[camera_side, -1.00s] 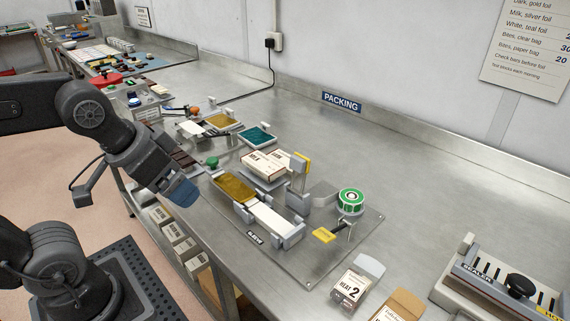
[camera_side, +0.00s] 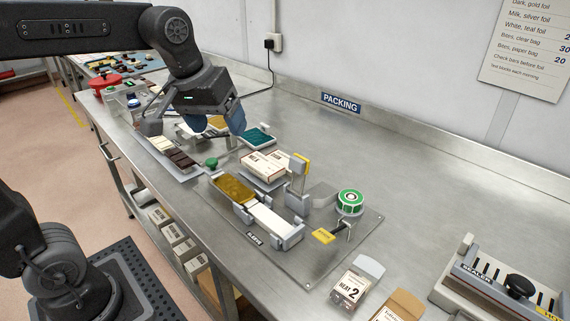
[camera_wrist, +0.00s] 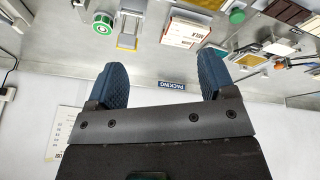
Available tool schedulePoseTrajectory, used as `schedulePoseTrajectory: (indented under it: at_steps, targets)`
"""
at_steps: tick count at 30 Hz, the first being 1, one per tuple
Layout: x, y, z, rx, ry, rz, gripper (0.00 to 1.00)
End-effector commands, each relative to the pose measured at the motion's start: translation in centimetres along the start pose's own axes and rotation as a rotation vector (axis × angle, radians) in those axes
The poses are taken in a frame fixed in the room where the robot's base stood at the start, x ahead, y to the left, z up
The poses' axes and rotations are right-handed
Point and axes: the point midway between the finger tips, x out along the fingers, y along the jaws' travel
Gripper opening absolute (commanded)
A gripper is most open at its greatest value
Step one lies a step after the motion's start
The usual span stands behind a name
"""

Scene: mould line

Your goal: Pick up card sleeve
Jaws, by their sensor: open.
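A flat white printed card piece with red edges (camera_side: 265,164), which looks like the card sleeve, lies on a holder behind the packing fixture. It also shows in the wrist view (camera_wrist: 185,33), at the top, beyond and between my fingers. A label on the clear plate, seemingly reading SLEEVE (camera_side: 254,239), stands by a white block (camera_side: 273,221) in the fixture. My gripper (camera_side: 232,118) is above the bench, left of and higher than the card piece. Its two blue fingers are apart with nothing between them in the wrist view (camera_wrist: 160,72).
A gold-foil pad (camera_side: 234,187) sits left of the white block. Dark bars (camera_side: 183,162) lie on a tray at left. A sealer (camera_side: 510,285) is front right. The back right bench is clear.

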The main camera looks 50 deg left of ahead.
Motion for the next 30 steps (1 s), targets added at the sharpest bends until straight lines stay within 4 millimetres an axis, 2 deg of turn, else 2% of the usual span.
schedulePoseTrajectory:
  at_steps: [1, 3, 8, 11, 15, 19, 24, 30]
  targets:
    - [0.6, 0.5, -2.4, -0.071, -0.024, -0.015, 0.77]
    - [1.3, 1.0, -5.2, -0.172, -0.051, -0.034, 0.77]
    - [4.1, 1.8, -11.2, -0.404, -0.105, -0.084, 0.77]
    - [6.5, 1.9, -14.6, -0.548, -0.134, -0.12, 0.77]
    - [10.8, 1.5, -18.7, -0.748, -0.171, -0.177, 0.77]
    - [15.1, 0.8, -21.4, -0.922, -0.197, -0.232, 0.77]
    - [19.1, -0.2, -23.1, -1.084, -0.214, -0.286, 0.77]
    - [21.2, -0.7, -23.4, -1.152, -0.221, -0.312, 0.77]
